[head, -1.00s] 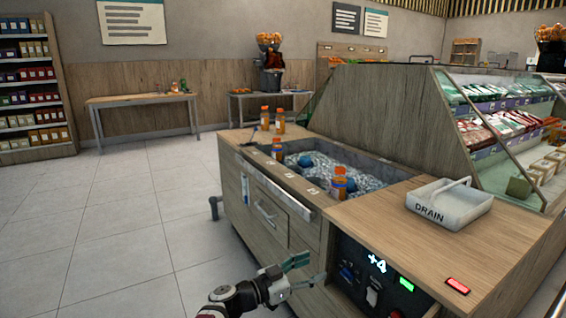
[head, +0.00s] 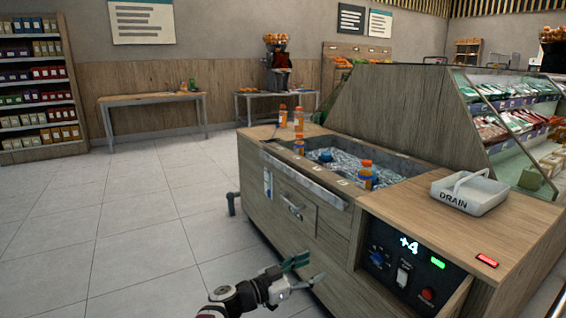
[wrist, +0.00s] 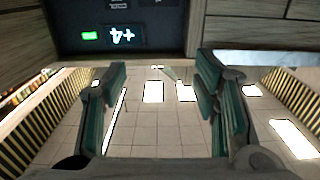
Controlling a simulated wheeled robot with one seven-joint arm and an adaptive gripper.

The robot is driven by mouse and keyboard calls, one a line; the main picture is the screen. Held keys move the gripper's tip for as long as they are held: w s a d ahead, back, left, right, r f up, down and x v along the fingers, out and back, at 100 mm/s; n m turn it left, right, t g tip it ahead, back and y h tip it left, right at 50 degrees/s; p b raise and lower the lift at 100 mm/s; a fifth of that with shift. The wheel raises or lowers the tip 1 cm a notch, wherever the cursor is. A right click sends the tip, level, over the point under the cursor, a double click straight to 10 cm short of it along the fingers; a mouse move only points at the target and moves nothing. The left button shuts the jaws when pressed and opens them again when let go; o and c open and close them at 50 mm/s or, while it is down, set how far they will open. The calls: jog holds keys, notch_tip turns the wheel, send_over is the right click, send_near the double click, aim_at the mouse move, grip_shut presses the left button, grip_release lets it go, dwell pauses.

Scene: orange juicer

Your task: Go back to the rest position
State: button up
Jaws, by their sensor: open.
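My gripper (head: 306,272) is open and empty in the lower middle of the head view. It is in front of the wooden counter (head: 285,235), a little left of the control panel, with air between its fingers. In the wrist view its two green-padded fingers (wrist: 160,105) stand wide apart with nothing between them. The control panel (head: 402,268) shows a lit "+4", a green light and a red button. The panel also shows in the wrist view (wrist: 120,30), upside down.
An ice basin (head: 335,163) with orange-capped bottles (head: 365,175) is set in the counter. A white DRAIN tray (head: 470,192) sits on the counter's right. A wooden table (head: 150,98) and a juicer (head: 277,65) stand at the back. The tiled floor (head: 130,220) on the left is clear.

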jog(key=s+d+r+g+y, duration=0.1)
jog(key=s+d+g+y, duration=0.8)
jog(key=s+d, duration=0.35)
jog(key=s+a+r+n+t+y, duration=0.1)
jog(key=s+r+n+t+y, duration=0.85)
jog(key=s+r, duration=1.45)
jog(key=s+f+n+g+h+b, duration=0.3)
jog(key=s+f+g+b, duration=0.6)
jog(key=s+f, duration=0.25)
notch_tip(320, 180, up, 40)
jog(key=w+t+p, duration=0.1)
jog(key=t+p, duration=0.2)
jog(key=p, duration=3.5)
jog(key=shift+f+t, duration=0.25)
jog(key=shift+t, duration=0.1)
